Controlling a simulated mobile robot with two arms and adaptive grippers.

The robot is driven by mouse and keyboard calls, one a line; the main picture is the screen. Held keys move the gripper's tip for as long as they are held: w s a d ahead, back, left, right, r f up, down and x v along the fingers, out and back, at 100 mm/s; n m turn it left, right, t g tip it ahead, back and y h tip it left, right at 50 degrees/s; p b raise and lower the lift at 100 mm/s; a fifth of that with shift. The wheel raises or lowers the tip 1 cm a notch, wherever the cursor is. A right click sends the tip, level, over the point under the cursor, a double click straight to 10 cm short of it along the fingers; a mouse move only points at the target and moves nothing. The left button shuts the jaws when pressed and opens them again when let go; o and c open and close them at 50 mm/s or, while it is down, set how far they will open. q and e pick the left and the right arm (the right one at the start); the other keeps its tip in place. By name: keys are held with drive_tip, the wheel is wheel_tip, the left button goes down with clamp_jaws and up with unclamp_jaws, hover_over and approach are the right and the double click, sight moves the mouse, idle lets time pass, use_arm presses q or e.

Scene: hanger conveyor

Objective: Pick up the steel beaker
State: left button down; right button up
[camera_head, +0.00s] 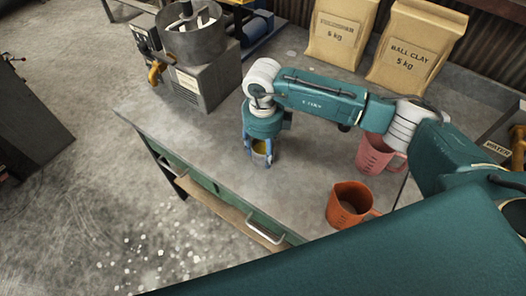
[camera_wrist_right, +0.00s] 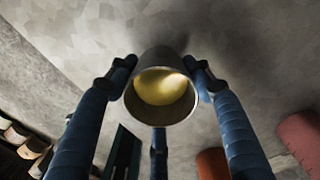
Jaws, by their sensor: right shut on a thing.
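The steel beaker (camera_wrist_right: 160,62) is a small grey metal cup with something yellow inside. In the right wrist view it sits upper middle, between the blue fingers. My right gripper (camera_wrist_right: 162,84) is shut on it, with fingers against both sides of its wall. In the head view the beaker (camera_head: 261,156) shows between the blue fingers of my right gripper (camera_head: 260,158), near the front left of the grey worktable (camera_head: 215,150). I cannot tell whether the beaker touches the tabletop. My left gripper does not show.
An orange jug (camera_head: 348,204) and a pink jug (camera_head: 376,156) stand to the right on the table. Two clay bags, one marked Ball Clay (camera_head: 415,48), stand at the back. A mixing machine (camera_head: 197,55) stands at the back left. Bare tabletop lies left of my gripper.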

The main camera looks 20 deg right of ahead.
drive_tip(key=shift+r, duration=0.15)
wheel_tip(320, 180, up, 19)
drive_tip(key=b, duration=0.5)
drive_tip(key=s+d+f+n, duration=0.2)
drive_tip(key=s+n, duration=0.5)
drive_tip(key=n, duration=0.7)
drive_tip(key=s+d+f+n, duration=0.2)
drive_tip(key=s+f+n, duration=0.2)
drive_tip(key=n, duration=1.1)
drive_tip(key=s, duration=0.3)
drive_tip(key=shift+f, duration=0.2)
